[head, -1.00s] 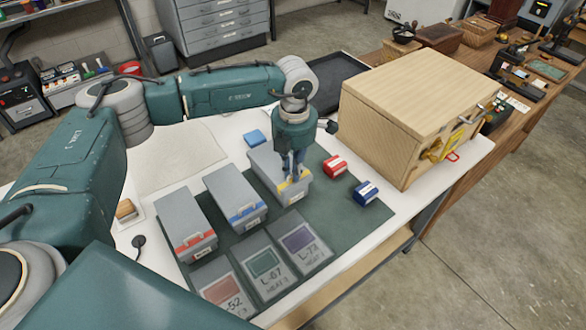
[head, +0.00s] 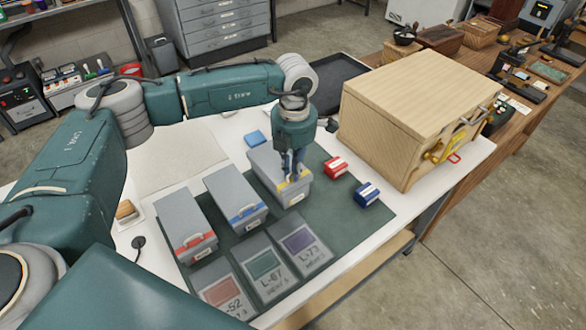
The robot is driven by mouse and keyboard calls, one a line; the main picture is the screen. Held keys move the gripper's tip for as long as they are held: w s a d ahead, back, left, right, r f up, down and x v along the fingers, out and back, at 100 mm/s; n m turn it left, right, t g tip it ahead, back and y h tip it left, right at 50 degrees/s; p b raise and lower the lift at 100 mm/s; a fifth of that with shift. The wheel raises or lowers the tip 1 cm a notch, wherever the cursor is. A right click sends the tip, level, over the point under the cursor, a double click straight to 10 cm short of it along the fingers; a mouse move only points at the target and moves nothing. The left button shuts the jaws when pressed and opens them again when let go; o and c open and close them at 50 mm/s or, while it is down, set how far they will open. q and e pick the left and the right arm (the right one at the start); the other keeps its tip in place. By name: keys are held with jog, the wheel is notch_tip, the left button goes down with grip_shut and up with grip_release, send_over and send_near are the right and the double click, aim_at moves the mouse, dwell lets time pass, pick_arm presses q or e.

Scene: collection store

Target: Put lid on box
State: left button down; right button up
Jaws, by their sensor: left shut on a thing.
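Three grey boxes stand in a row on a dark green mat (head: 345,222): one with a red band (head: 184,220), one with a blue band (head: 234,193) and one with a yellow band (head: 267,168). My left gripper (head: 292,178) points down onto the top of the yellow-banded box. It is shut on that box's grey lid (head: 262,157), near the yellow band. The lid lies over the box; whether it is fully seated is hard to tell. The fingertips are small and partly hidden. My right gripper is not in view.
A red block (head: 335,167) and a blue block (head: 367,194) lie right of the boxes. A large wooden case (head: 400,120) stands behind them at right. Labelled cards (head: 263,265) lie in front. A small blue item (head: 255,138) sits behind the yellow-banded box.

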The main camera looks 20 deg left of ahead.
pick_arm(q)
jog(key=shift+f+b, duration=0.65)
dwell(0.6)
jog(key=shift+a+f+b, duration=0.1)
jog(key=shift+f+b, duration=0.2)
jog(key=shift+b, duration=0.15)
dwell(0.5)
jog(key=shift+w, duration=0.1)
jog(key=c, duration=1.7)
grip_release()
jog(key=shift+c, duration=0.2)
